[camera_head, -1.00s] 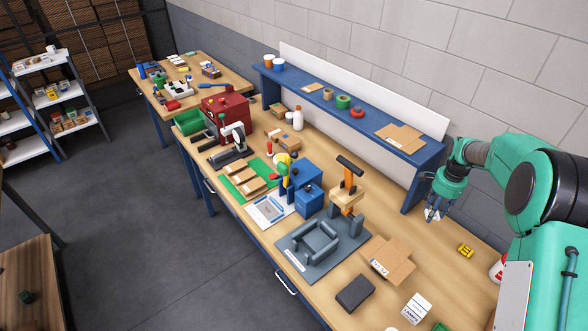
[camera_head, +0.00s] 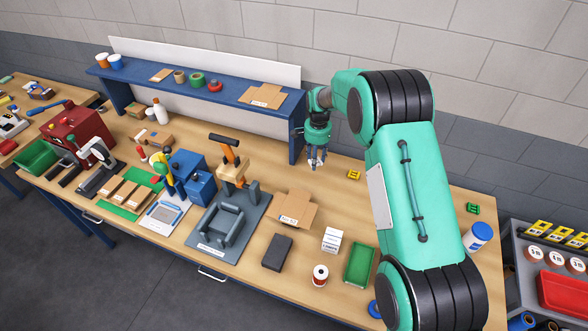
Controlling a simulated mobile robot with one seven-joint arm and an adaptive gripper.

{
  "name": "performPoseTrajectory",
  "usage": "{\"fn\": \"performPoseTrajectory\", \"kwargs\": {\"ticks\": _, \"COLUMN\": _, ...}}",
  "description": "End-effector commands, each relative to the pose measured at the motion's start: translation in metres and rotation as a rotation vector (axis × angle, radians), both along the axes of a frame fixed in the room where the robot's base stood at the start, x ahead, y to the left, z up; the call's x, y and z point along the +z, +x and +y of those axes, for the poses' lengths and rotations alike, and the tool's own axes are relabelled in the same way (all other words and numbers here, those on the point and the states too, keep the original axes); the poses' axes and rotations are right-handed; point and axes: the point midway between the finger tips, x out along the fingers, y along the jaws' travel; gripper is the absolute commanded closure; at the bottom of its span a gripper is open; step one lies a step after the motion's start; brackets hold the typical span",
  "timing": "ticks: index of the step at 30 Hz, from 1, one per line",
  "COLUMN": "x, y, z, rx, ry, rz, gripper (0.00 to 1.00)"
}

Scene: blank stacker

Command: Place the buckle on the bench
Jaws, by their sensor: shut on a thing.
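My gripper (camera_head: 316,162) points down above the right part of the wooden bench (camera_head: 330,205), near the right end of the blue shelf. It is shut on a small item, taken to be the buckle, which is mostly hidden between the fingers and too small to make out. The fingers look clear of the bench top. A small yellow piece (camera_head: 354,175) lies on the bench to the right of my gripper. A small green piece (camera_head: 473,208) lies farther right, beyond my arm.
The blue shelf (camera_head: 280,116) stands along the back. An open cardboard box (camera_head: 296,208), dark block (camera_head: 277,252), white box (camera_head: 332,239) and green tray (camera_head: 359,263) stand toward the front. A grey fixture (camera_head: 230,226) is to the left. Bare wood lies below my gripper.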

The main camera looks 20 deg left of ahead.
Motion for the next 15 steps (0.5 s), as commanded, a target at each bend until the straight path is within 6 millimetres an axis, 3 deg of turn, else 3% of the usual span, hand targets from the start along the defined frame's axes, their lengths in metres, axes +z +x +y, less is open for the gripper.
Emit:
{"fn": "performPoseTrajectory", "kwargs": {"ticks": 9, "x": -0.043, "y": -0.001, "z": -0.001, "rx": 0.000, "ry": -0.002, "rz": 0.003, "gripper": 0.77}}
{"fn": "performPoseTrajectory", "kwargs": {"ticks": 15, "x": -0.057, "y": 0.000, "z": 0.000, "rx": 0.000, "ry": 0.000, "rz": 0.000, "gripper": 0.77}}
